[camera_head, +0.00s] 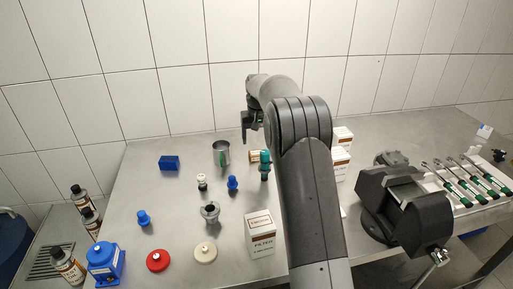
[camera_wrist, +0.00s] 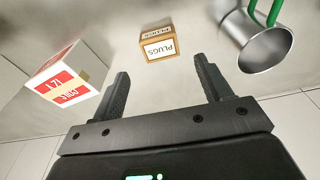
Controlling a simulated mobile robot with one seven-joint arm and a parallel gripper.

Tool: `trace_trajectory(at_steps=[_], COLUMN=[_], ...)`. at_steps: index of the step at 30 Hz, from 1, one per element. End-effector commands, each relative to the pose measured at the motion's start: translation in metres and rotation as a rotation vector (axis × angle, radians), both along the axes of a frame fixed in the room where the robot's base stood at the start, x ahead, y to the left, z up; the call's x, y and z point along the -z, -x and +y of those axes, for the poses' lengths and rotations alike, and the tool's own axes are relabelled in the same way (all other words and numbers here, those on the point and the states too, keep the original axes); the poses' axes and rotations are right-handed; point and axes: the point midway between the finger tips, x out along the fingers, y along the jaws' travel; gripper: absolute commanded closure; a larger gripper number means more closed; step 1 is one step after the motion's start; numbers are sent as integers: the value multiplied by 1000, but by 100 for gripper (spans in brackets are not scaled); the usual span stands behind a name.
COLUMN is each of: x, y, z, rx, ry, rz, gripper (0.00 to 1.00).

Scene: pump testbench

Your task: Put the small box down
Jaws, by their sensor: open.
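The small box, brown with a white label reading PLUGS, stands on the steel table and shows in the wrist view (camera_wrist: 158,45). In the head view it (camera_head: 254,156) is near the back of the table, right of the metal mug (camera_head: 222,155). My gripper, seen in the wrist view (camera_wrist: 162,72), is open with nothing between its fingers. The box lies just beyond the fingertips, apart from both. In the head view my gripper (camera_head: 251,121) is above the back of the table, partly hidden by my arm.
The mug with its green handle (camera_wrist: 265,45) is close to one finger; a white and red box (camera_wrist: 63,82) is near the other. A teal-topped item (camera_head: 265,165) stands beside the small box. A black vise (camera_head: 405,205) is at right. Tiled wall stands behind.

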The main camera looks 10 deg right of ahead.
Motion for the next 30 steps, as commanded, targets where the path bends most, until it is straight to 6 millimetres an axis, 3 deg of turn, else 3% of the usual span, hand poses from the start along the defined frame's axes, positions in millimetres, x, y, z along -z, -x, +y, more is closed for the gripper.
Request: trace_trajectory(at_steps=[3,10,14,20,30], x=[-23,-47,-64,-111,-166], y=[2,6,19,71,189], z=[0,0,1,7,17], rx=[0,0,0,0,-6], ry=[0,0,-1,-2,-3], rz=[-3,-2,-15,-63,-154], gripper=[29,29,29,29,29])
